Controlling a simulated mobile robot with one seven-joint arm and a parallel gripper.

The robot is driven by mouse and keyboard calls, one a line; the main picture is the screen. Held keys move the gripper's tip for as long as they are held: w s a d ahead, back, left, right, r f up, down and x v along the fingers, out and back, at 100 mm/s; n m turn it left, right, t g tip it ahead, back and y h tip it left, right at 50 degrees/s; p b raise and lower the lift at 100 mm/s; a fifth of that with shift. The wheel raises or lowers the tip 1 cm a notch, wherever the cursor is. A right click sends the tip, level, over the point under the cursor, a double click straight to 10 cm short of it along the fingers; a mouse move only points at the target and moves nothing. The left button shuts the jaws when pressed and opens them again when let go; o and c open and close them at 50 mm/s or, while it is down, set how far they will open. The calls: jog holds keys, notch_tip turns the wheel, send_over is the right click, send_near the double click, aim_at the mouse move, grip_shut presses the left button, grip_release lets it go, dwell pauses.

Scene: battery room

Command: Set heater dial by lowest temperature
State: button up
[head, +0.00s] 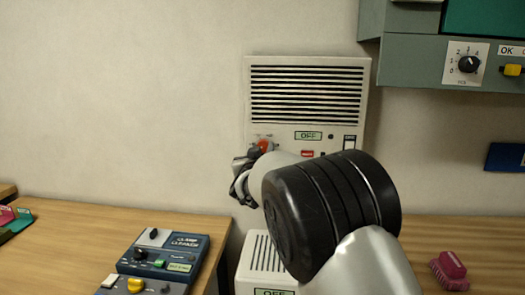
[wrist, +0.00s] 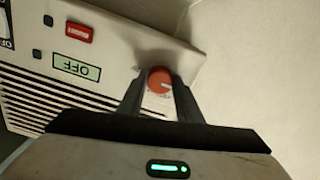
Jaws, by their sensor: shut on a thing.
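The heater (head: 309,95) is a white wall unit with a black slotted grille, seen in the head view. Its small display reads OFF. Its red dial (head: 264,146) is at the lower left of the panel, partly hidden by my gripper (head: 243,172). In the wrist view, the red dial (wrist: 159,79) sits between the two dark fingers of my gripper (wrist: 159,88), which are shut on it. A light pointer mark shows on the dial's face. The dial's scale is mostly hidden. The display (wrist: 77,68) reads OFF upside down there.
A second white slotted unit (head: 265,255) with an OFF display stands below. A blue control box (head: 164,252) lies on the left desk (head: 75,235). A grey cabinet (head: 425,62) with a numbered knob hangs at upper right. A pink brush (head: 451,270) lies on the right desk.

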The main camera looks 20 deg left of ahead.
jog(key=shift+m, duration=0.3)
jog(key=m+b, duration=0.3)
jog(key=m, duration=0.2)
jog(key=shift+f, duration=0.1)
jog(key=m+b, duration=0.2)
jog(key=m, duration=0.4)
jog(key=shift+b, duration=0.3)
jog(key=shift+a, duration=0.1)
jog(key=o, duration=1)
jog(key=shift+o, duration=0.2)
jog(key=v, duration=1.7)
jog(key=shift+s, duration=0.25)
